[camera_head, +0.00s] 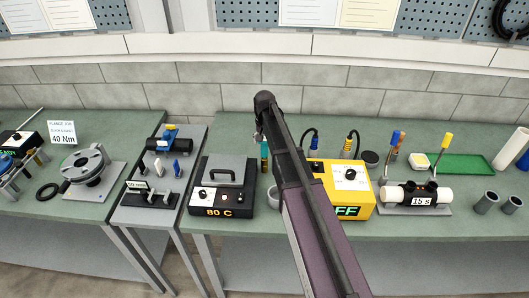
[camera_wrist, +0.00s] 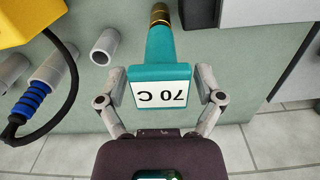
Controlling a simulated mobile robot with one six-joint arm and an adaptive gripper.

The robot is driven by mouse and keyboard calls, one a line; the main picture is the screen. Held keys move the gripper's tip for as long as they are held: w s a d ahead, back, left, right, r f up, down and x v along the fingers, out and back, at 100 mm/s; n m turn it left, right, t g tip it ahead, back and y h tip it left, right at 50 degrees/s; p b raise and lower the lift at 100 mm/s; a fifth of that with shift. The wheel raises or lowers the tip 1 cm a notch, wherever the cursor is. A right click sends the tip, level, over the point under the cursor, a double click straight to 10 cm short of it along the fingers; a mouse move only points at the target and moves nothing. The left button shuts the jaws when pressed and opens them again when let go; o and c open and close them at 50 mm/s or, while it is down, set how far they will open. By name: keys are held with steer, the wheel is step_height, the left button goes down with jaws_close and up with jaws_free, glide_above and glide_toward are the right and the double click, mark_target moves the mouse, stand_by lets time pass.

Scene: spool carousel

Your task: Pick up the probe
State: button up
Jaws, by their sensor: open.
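The probe (camera_wrist: 158,45) is teal with a brass-coloured end and a white label that reads 70 C upside down in the wrist view. Its labelled block lies between the two fingers of my gripper (camera_wrist: 162,80), which are open with a narrow gap on each side. In the head view a small teal part of the probe (camera_head: 264,152) shows beside my arm, between the black 80 C box and the yellow box. My arm hides most of the gripper there.
The black 80 C box (camera_head: 222,187) stands left and the yellow box (camera_head: 345,180) right, both close by. In the wrist view, grey tubes (camera_wrist: 105,47) and a blue-handled cable (camera_wrist: 32,100) lie left of the probe. A green tray (camera_head: 470,164) is farther right.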

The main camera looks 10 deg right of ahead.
steer(key=shift+f+b, duration=0.35)
steer(key=shift+f, duration=0.25)
steer(key=c, duration=1.1)
